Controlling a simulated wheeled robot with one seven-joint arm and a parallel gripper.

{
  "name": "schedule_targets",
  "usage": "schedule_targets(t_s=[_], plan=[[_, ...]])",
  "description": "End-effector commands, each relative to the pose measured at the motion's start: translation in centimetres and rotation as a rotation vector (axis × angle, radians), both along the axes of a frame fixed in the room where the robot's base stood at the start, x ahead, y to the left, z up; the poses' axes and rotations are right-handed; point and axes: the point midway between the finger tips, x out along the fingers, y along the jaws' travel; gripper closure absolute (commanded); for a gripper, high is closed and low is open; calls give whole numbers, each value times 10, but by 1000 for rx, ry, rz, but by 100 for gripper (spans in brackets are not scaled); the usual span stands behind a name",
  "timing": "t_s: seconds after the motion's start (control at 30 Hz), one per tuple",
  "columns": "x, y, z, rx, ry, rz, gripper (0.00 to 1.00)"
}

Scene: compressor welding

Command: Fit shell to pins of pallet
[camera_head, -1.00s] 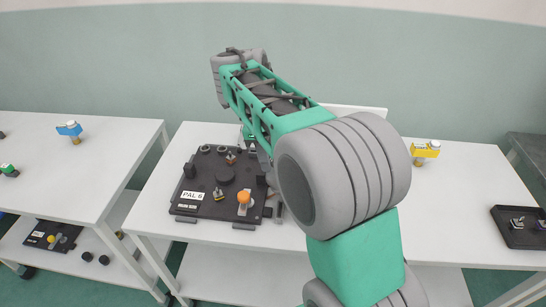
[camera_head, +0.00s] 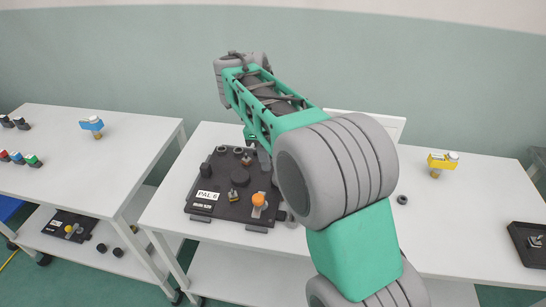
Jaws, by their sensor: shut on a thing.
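The dark pallet (camera_head: 213,216), labelled PAL 6, lies on the middle white table. It carries several upright posts, a round black disc (camera_head: 239,177) and a part with an orange top (camera_head: 258,200). My gripper (camera_head: 263,157) is at the pallet's far right part, mostly hidden behind my green and grey arm. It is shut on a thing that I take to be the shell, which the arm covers. I cannot tell whether the shell touches the pallet's pins.
A left table (camera_head: 60,165) holds a blue tool (camera_head: 92,125) and several small coloured parts. Another dark plate (camera_head: 70,225) lies on its lower shelf. A yellow tool (camera_head: 440,163) and a small dark ring (camera_head: 402,199) stand right of my arm. A black tray (camera_head: 530,246) is at far right.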

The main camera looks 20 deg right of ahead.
Motion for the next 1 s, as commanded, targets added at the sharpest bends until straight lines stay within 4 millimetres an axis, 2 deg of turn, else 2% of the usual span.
schedule_targets(t_s=[1.0], plan=[[30, 35, 3, 1, -4, 33, 100]])
